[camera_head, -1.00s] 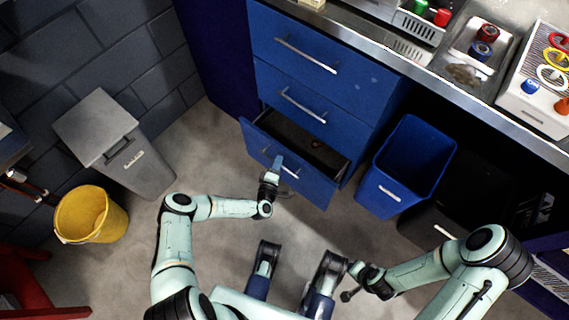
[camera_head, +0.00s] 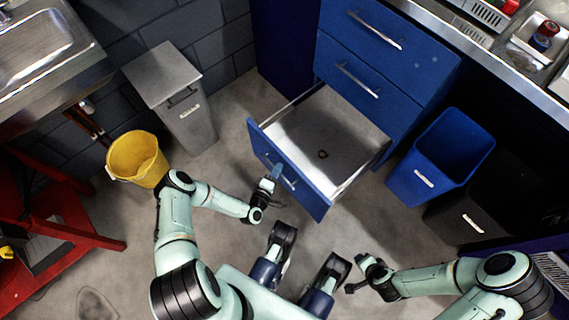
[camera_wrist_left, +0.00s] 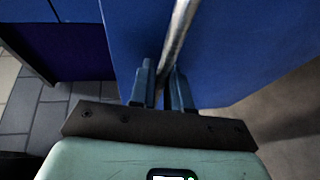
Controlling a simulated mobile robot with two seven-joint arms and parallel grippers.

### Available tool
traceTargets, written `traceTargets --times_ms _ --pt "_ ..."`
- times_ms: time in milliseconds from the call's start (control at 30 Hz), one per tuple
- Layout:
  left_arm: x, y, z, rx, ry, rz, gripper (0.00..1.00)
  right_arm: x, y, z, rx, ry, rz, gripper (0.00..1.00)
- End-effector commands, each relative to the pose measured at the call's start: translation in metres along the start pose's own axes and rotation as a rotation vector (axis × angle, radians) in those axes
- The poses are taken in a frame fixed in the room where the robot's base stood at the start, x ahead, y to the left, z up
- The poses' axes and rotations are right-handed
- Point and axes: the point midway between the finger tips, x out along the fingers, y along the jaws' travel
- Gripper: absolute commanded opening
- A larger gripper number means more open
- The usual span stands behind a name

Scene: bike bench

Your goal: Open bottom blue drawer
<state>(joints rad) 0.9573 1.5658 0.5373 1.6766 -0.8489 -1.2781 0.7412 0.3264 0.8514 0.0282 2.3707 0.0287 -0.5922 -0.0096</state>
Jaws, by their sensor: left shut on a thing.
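The bottom blue drawer (camera_head: 312,193) of the blue cabinet is pulled well out in the head view, showing its pale inside (camera_head: 325,130) with a small dark ring-like thing (camera_head: 323,154) on the floor of it. My left gripper (camera_head: 275,175) is at the drawer front, shut on its metal handle (camera_head: 290,184). In the left wrist view the two blue fingers (camera_wrist_left: 163,88) stand on either side of the handle bar (camera_wrist_left: 178,38). My right gripper (camera_head: 358,275) hangs over the floor at lower right, away from the drawer; its jaws are too small to judge.
Two upper blue drawers (camera_head: 340,90) are shut. A blue bin (camera_head: 445,155) and a black bin (camera_head: 480,210) stand right of the drawer. A grey bin (camera_head: 185,105) and a yellow bucket (camera_head: 136,158) stand at left. Bare floor (camera_head: 225,150) lies between.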

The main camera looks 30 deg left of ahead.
Motion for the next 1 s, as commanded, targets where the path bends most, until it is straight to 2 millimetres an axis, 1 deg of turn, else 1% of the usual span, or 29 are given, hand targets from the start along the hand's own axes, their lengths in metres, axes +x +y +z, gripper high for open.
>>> traceTargets --times_ms 100,233,400,700,733,1000 --pt "-0.012 -0.002 -0.004 0.001 -0.002 -0.002 0.0 -0.005 -0.005 -0.006 -0.005 0.02 -0.008 0.43" --pt "-0.02 -0.004 -0.007 0.0 -0.002 -0.001 0.0 -0.007 -0.007 -0.009 -0.007 0.029 -0.013 0.43" --pt "-0.023 -0.005 -0.009 -0.001 -0.002 -0.001 0.0 -0.007 -0.007 -0.006 -0.007 0.021 -0.012 0.43" --pt "-0.023 -0.006 -0.009 0.0 -0.002 -0.001 0.0 -0.007 -0.007 -0.006 -0.007 0.019 -0.012 0.43" --pt "-0.023 -0.006 -0.009 0.0 -0.002 -0.001 0.23 -0.007 -0.007 -0.006 -0.007 0.019 -0.012 0.43" --pt "-0.023 -0.005 -0.009 0.0 -0.001 0.0 0.23 -0.007 -0.007 -0.006 -0.007 0.019 -0.012 0.43"
